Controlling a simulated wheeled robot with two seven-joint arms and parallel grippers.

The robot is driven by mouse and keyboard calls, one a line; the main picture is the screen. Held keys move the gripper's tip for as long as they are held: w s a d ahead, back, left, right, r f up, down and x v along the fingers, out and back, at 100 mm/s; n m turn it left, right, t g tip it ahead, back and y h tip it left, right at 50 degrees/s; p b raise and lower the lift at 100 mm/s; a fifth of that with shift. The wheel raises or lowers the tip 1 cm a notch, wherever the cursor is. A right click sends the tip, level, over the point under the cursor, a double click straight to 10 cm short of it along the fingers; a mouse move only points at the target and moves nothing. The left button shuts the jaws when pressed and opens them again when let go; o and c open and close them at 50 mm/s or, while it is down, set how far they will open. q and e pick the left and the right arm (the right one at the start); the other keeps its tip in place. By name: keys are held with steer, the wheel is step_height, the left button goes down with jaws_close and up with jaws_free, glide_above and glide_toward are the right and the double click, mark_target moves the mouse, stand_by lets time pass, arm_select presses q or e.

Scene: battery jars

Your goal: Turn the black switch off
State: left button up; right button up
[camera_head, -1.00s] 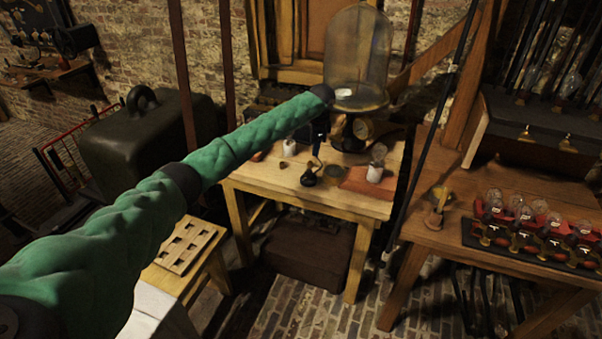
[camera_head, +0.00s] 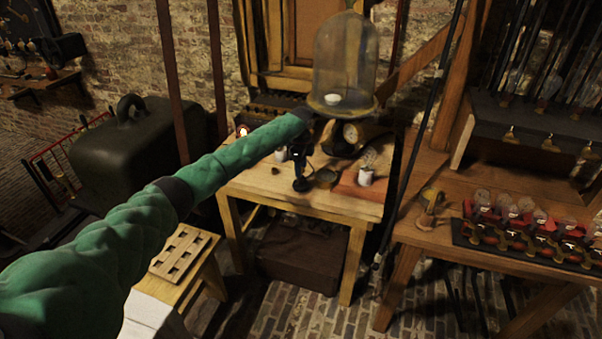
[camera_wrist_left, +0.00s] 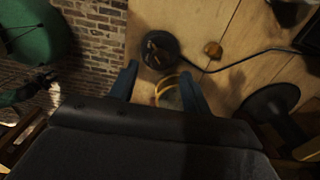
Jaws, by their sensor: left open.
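A small black object with a round base (camera_head: 301,186), likely the black switch, sits on the light wooden table (camera_head: 335,205). My left gripper (camera_head: 301,158) is just above it, small and dark at the end of my green-sleeved arm. In the left wrist view, my left gripper's blue fingers (camera_wrist_left: 159,72) are apart with nothing held. A round black thing (camera_wrist_left: 160,48) with a dark cord lies just past the fingertips; I cannot tell if they touch it. My right gripper is in no view.
A glass bell jar (camera_head: 343,62) stands behind the gripper. A small glowing lamp (camera_head: 243,130) shows behind my arm. In the wrist view, a larger black disc (camera_wrist_left: 268,102) stands at right.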

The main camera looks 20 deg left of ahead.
mark_target(301, 179)
arm_select(q)
steer(key=shift+f+p, duration=0.55)
steer(key=shift+f, duration=1.55)
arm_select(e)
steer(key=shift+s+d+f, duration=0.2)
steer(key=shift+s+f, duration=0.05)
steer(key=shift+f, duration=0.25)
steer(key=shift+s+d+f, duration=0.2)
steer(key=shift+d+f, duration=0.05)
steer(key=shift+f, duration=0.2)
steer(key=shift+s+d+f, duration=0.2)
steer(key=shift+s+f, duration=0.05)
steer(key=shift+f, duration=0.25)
arm_select(q)
steer(key=c, duration=1)
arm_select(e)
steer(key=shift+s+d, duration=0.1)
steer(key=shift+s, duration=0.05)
